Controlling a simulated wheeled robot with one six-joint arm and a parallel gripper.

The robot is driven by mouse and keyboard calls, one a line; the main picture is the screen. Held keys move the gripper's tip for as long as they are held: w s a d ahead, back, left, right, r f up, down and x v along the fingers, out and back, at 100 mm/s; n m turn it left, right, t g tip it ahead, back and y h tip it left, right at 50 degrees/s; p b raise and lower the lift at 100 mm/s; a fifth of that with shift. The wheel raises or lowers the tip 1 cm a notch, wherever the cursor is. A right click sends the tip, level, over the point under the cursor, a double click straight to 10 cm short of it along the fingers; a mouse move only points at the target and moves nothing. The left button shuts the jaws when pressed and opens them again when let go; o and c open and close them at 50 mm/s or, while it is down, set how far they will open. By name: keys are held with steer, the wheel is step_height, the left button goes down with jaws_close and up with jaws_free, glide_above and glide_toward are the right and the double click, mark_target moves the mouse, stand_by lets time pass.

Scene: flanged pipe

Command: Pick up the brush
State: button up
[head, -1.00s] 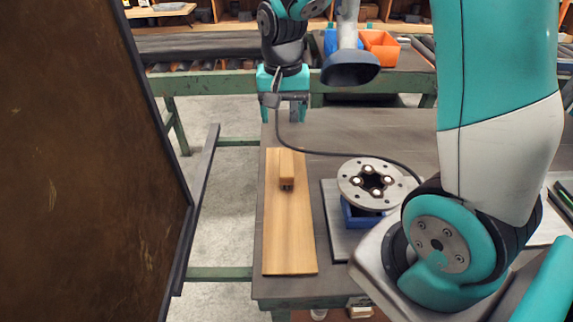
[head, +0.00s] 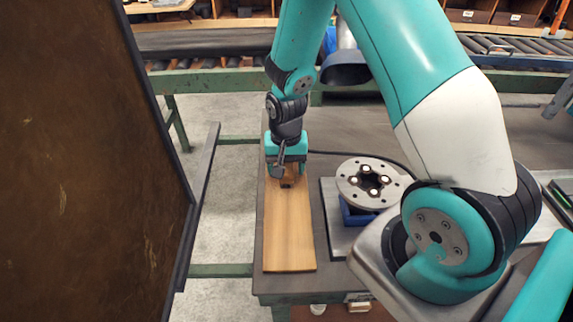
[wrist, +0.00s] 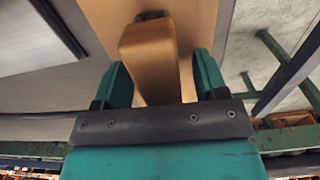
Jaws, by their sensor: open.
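The brush (head: 287,183) has a tan wooden body and a dark underside, and sits at the far end of a wooden board (head: 289,235). My gripper (head: 288,172) is over it, pointing down, and partly hides it in the head view. In the wrist view the brush (wrist: 148,45) runs between the two teal fingers of my gripper (wrist: 160,76). The fingers are apart, one on each side of the brush, with a visible gap on the right side. Whether the left finger touches it, I cannot tell.
A round metal flange (head: 352,181) with bolts stands on a blue holder (head: 355,214) right of the board. A brown panel (head: 85,160) rises at the left. A roller conveyor (head: 200,46) runs behind the dark table (head: 400,125).

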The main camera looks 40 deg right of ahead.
steer(key=shift+f, duration=0.25)
steer(key=c, duration=1.1)
steer(key=shift+o, duration=0.2)
steer(key=shift+r, duration=0.15)
step_height(320, 180, up, 20)
steer(key=shift+b, duration=0.4)
